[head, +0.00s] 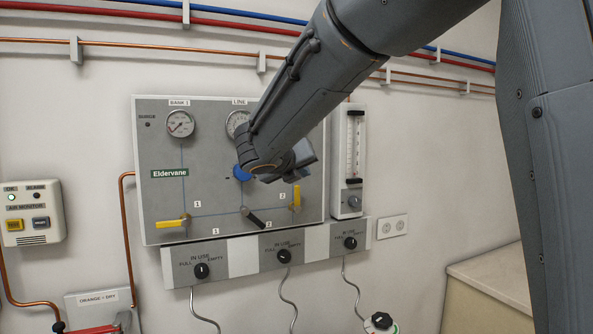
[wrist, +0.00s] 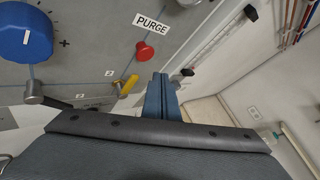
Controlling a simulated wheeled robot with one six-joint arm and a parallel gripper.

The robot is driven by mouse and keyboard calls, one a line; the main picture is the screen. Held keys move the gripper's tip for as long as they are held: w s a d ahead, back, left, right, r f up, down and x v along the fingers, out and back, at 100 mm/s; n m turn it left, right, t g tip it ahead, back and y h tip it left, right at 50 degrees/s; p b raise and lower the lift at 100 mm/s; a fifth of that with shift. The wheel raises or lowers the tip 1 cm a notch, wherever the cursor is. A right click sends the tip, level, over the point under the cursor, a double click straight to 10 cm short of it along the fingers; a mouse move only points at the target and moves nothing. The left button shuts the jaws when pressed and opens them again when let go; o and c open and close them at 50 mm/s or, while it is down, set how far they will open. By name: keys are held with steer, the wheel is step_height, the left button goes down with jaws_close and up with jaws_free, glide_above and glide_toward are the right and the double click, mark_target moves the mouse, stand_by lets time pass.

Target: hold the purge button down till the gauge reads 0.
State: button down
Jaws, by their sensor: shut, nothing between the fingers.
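The red purge button (wrist: 145,52) shows in the wrist view under a white PURGE label (wrist: 152,22); my arm hides it in the head view. My gripper (wrist: 161,78) is shut and empty, with its fingertips below and right of the button in the wrist view. They appear apart from it. In the head view my gripper (head: 303,165) is in front of the panel's right part. The LINE gauge (head: 236,121) is partly covered by my arm, and its reading cannot be made out. The BANK 1 gauge (head: 181,124) is in full view, its needle too small to read.
The grey panel (head: 155,205) carries a blue knob (head: 241,173), yellow-handled valves (head: 168,223) and a dark lever (head: 253,218). A flow tube (head: 354,150) stands right of it. Three black selector knobs are below. A counter (head: 500,270) is at lower right.

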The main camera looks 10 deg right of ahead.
steer(key=shift+s+d, duration=0.15)
steer(key=shift+s, duration=0.55)
steer(key=shift+s+d, duration=0.15)
steer(key=shift+s, duration=0.55)
steer(key=s+d+f+m+g+y+b, duration=0.15)
steer(key=s+f+m+g, duration=0.4)
steer(key=f, duration=0.65)
steer(key=s+d+f+m+g+y+b, duration=0.1)
steer(key=s+d+f+m+g, duration=0.15)
steer(key=s+f+m, duration=0.6)
steer(key=s+a+f+m+g+y+b, duration=0.1)
steer(key=s+f+m+y, duration=0.1)
steer(key=s+f+m, duration=0.4)
steer(key=s+a+f+m+g+y+b, duration=0.2)
steer(key=s+f+m, duration=0.4)
steer(key=f+m, duration=0.9)
steer(key=shift+s+a+y, duration=0.15)
steer(key=shift+s+y, duration=0.25)
steer(key=shift+y, duration=0.25)
